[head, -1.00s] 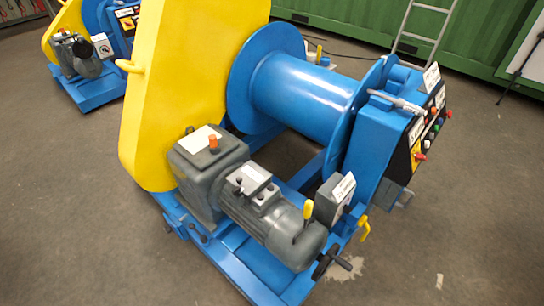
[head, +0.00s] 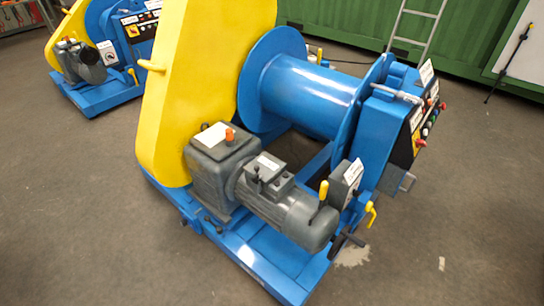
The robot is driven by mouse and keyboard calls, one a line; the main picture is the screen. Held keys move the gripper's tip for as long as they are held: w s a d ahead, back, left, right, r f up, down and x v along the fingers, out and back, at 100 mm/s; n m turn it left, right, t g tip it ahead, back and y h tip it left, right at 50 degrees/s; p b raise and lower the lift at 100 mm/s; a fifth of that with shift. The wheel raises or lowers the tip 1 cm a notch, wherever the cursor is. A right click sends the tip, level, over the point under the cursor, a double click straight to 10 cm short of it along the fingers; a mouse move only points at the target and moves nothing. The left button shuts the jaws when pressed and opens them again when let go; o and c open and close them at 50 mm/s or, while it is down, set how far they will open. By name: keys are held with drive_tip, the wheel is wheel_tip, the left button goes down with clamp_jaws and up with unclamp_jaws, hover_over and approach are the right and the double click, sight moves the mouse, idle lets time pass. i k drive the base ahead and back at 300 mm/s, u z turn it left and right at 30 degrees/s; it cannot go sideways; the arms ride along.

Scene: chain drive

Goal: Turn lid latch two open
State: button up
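A blue winch machine with a blue drum (head: 312,98) stands in the middle of the head view. A tall yellow guard (head: 205,80) with a yellow handle (head: 151,65) covers its left side. A grey gearbox (head: 222,168) with an orange plug (head: 229,135) joins a grey motor (head: 290,212). A small grey box with a lid (head: 268,174) sits on the motor, with small dark fittings at its edge. A yellow lever (head: 323,192) stands upright near the motor's end. I cannot tell which part is lid latch two. My gripper is not in view.
A control panel (head: 424,128) with coloured buttons is on the machine's right. A second blue and yellow machine (head: 95,55) stands at the back left. A ladder (head: 418,25) leans on a green container (head: 480,50). The concrete floor (head: 440,220) is clear in front and right.

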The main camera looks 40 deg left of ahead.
sight(255, 178)
drive_tip(key=z, duration=0.05)
drive_tip(key=i, duration=0.15)
drive_tip(key=u, duration=2.75)
drive_tip(key=k, duration=0.9)
drive_tip(key=z, duration=0.65)
drive_tip(key=i, duration=1)
drive_tip(key=z, duration=0.1)
